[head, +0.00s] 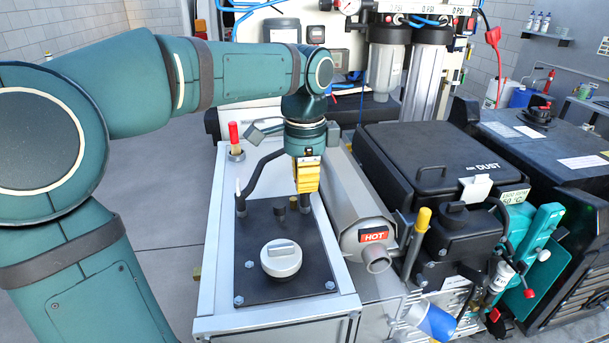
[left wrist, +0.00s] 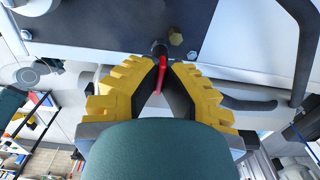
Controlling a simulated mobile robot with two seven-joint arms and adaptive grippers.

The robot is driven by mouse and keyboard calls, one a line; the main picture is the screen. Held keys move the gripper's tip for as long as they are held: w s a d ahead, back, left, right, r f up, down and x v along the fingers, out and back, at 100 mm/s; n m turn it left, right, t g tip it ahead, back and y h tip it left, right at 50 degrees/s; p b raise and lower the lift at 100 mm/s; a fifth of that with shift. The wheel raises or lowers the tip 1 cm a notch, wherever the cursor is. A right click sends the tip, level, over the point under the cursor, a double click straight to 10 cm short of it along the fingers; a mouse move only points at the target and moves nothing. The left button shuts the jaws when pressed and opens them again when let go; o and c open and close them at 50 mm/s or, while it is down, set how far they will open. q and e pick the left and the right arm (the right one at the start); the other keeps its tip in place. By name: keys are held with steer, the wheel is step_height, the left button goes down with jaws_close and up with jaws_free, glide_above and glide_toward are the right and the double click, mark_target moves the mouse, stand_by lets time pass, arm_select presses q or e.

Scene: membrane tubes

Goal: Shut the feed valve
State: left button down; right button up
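In the left wrist view a red valve lever (left wrist: 162,78) stands out from a small dark stem at the edge of the black plate. It lies between the tips of my left gripper (left wrist: 163,70), whose yellow, ribbed fingers come together in a narrow V and look shut on it. In the head view my left gripper (head: 306,178) points down over the far right corner of the black plate on the white cabinet. There its fingers hide the lever. My right gripper is in neither view.
The black plate (head: 262,262) carries a round silver knob (head: 281,259). A red-topped post (head: 234,140) and a black hose (head: 258,173) stand left of the gripper. A grey muffler marked HOT (head: 350,190) is close on its right, with a yellow-handled lever (head: 418,232) beyond.

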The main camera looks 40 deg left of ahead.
arm_select(q)
steer(key=shift+f, duration=0.1)
stand_by(0.3)
steer(key=c, duration=1.1)
jaws_free()
step_height(320, 180, up, 12)
steer(key=shift+r, duration=0.1)
